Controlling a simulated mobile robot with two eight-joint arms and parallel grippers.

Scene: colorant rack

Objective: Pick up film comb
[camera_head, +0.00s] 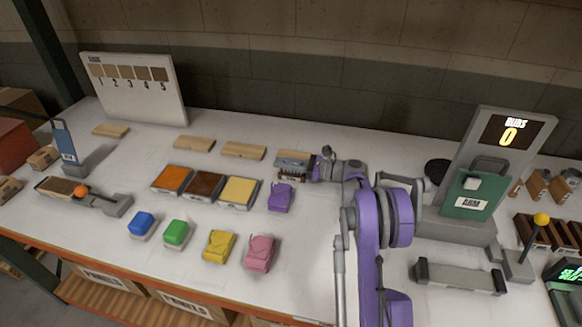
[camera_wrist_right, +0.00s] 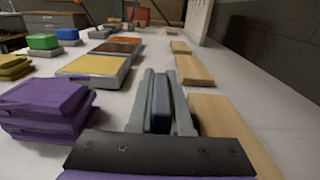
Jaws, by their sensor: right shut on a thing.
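The film comb (camera_head: 291,174) is a small grey piece with dark teeth along its lower edge, in the middle of the table in the head view. My right gripper (camera_head: 312,170) reaches it from the right and is shut on it. In the right wrist view a dark blue-grey part of the comb (camera_wrist_right: 160,104) shows between the two grey fingers, and the rest is hidden. I cannot tell whether it touches the table. My left gripper is not in view.
A wooden block (camera_head: 293,156) lies just behind the comb. Stacked purple cloths (camera_head: 281,196) lie close in front, and a yellow tray (camera_head: 239,191) is to the left. A grey machine with a lit display (camera_head: 511,133) stands at right.

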